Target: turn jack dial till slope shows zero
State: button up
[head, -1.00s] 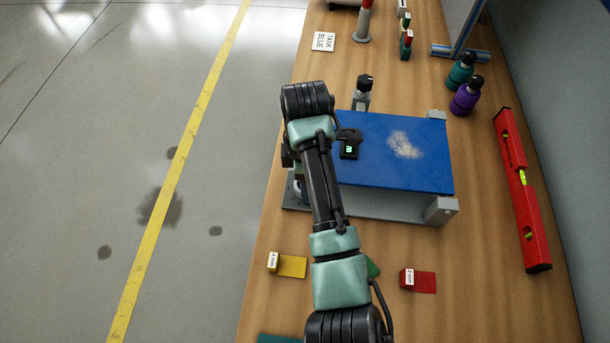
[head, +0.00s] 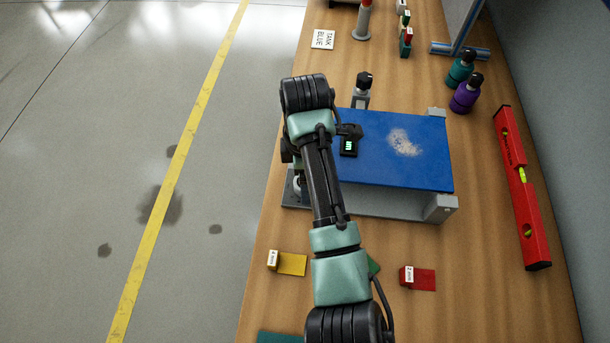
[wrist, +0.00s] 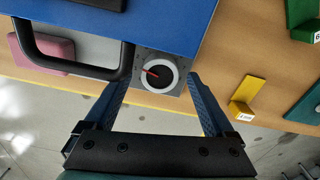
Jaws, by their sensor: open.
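The blue plate (head: 400,165) lies on a grey frame on the bench. A small black slope gauge (head: 349,146) with a lit display sits on it; its sideways digits are too small to read surely. In the wrist view, the jack dial (wrist: 156,73) is a round pale ring with a dark face and a red pointer, set on a grey block at the blue plate's edge. My gripper (wrist: 158,80) is open, its two fingers on either side of the dial, with gaps showing. In the head view my arm hides the dial and most of the gripper.
A black handle (wrist: 70,65) curves close to the left finger in the wrist view. Yellow (head: 291,264) and red (head: 422,279) blocks lie in front of the frame. A red spirit level (head: 523,190) lies at right, with purple (head: 467,95) and teal (head: 461,68) bottles behind.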

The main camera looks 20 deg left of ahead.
notch_tip(320, 180, up, 12)
jog(key=p, duration=0.4)
jog(key=shift+p, duration=0.35)
jog(key=shift+r, duration=0.1)
